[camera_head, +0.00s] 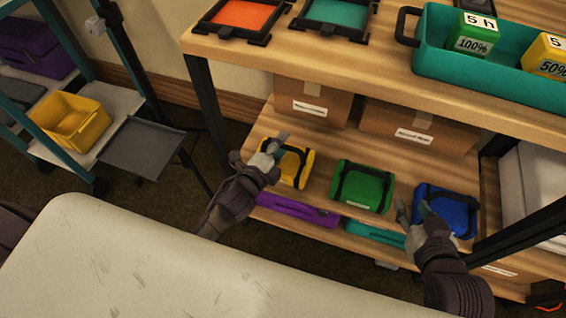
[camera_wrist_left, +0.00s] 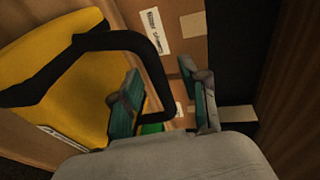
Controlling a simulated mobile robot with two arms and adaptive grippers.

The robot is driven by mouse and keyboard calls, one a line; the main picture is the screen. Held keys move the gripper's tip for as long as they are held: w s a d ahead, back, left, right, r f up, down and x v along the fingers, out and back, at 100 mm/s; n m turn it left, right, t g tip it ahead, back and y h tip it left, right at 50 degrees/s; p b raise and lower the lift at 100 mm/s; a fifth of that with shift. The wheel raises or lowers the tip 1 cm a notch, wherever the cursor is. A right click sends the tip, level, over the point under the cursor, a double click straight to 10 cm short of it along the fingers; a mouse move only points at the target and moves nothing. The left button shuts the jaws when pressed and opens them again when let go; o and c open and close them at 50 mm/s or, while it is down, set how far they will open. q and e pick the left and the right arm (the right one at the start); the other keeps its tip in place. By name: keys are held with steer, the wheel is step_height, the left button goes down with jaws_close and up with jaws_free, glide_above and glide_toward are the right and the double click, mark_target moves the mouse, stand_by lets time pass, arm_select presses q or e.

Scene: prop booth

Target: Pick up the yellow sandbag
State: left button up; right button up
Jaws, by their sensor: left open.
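The yellow sandbag (camera_head: 296,168) with its black handle lies on the middle shelf of the wooden rack, at the left of a row. My left gripper (camera_head: 277,146) is open at the bag's left side. In the left wrist view the yellow sandbag (camera_wrist_left: 85,85) fills the left, and its black handle (camera_wrist_left: 150,50) reaches across between the two open fingers (camera_wrist_left: 165,98). I cannot tell whether the fingers touch it. My right gripper (camera_head: 414,210) looks open, beside the blue sandbag (camera_head: 450,212).
A green sandbag (camera_head: 362,187) lies between the yellow and blue ones. Cardboard boxes (camera_head: 312,101) stand behind them. The wooden top (camera_head: 330,56) overhangs the shelf, with a teal crate (camera_head: 428,45) on it. A pale padded surface (camera_head: 180,270) lies in front.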

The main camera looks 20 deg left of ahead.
arm_select(q)
jaws_close()
stand_by(0.3)
steer(key=shift+w+r, duration=0.1)
steer(key=shift+r, duration=0.1)
steer(key=shift+r, duration=0.15)
